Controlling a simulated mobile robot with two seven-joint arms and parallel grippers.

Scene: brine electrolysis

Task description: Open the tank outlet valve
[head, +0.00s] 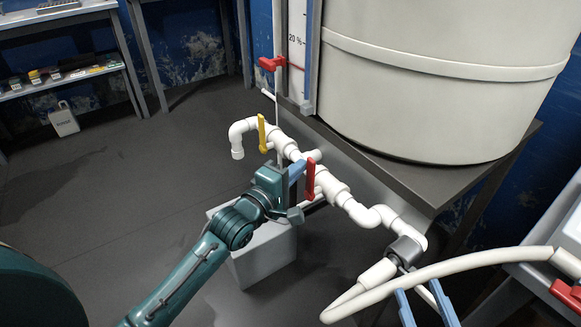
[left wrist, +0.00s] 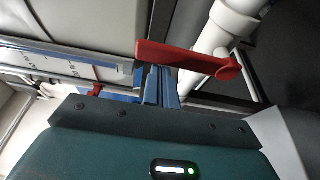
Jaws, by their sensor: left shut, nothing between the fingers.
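The white tank (head: 430,90) stands on a dark stand with white pipework (head: 335,190) in front of it. A red lever handle (head: 311,178) sits on this pipe, set across the pipe run; it shows large in the left wrist view (left wrist: 185,58). My left gripper (head: 297,171) is shut and empty, its blue fingertips close beside the red lever. In the left wrist view the fingertips (left wrist: 160,84) lie at the lever's edge; I cannot tell whether they touch. My right gripper (head: 420,290) shows only its blue fingers at the bottom right, spread apart.
A pale box (head: 262,255) stands on the floor below my left gripper. A white hose (head: 450,267) curves across the bottom right. The floor at left is mostly clear.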

